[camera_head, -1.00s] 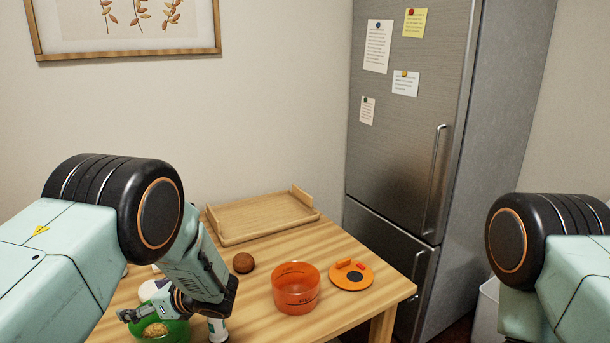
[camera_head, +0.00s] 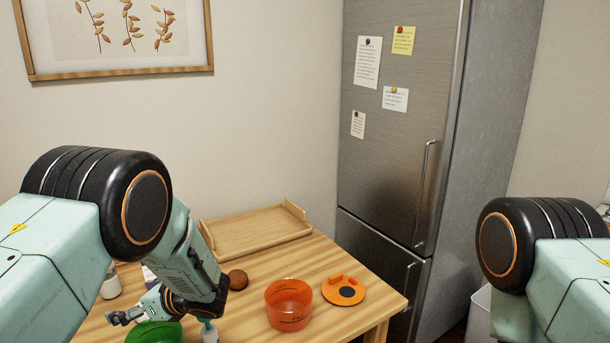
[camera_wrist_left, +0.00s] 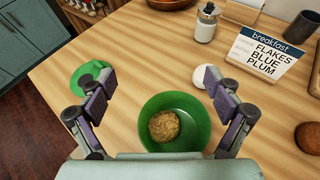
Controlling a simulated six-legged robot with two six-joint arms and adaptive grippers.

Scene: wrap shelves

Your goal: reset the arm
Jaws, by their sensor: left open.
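My left gripper (camera_head: 124,317) is open and empty, held above the green bowl (camera_head: 158,334) at the lower left of the head view. In the left wrist view its two fingers (camera_wrist_left: 160,98) stand wide apart on either side of the green bowl (camera_wrist_left: 195,112). A rough brown-yellow round piece (camera_wrist_left: 164,126) lies inside the bowl, not between the fingers. Of my right arm only an upper joint shows at the right edge of the head view; its gripper is out of view.
An orange container (camera_head: 288,304), an orange lid (camera_head: 343,291), a brown ball (camera_head: 238,280) and a wooden tray (camera_head: 256,232) are on the table. The left wrist view shows a green lid (camera_wrist_left: 92,72), a breakfast sign (camera_wrist_left: 268,54) and a shaker (camera_wrist_left: 206,24). A fridge (camera_head: 400,130) stands behind.

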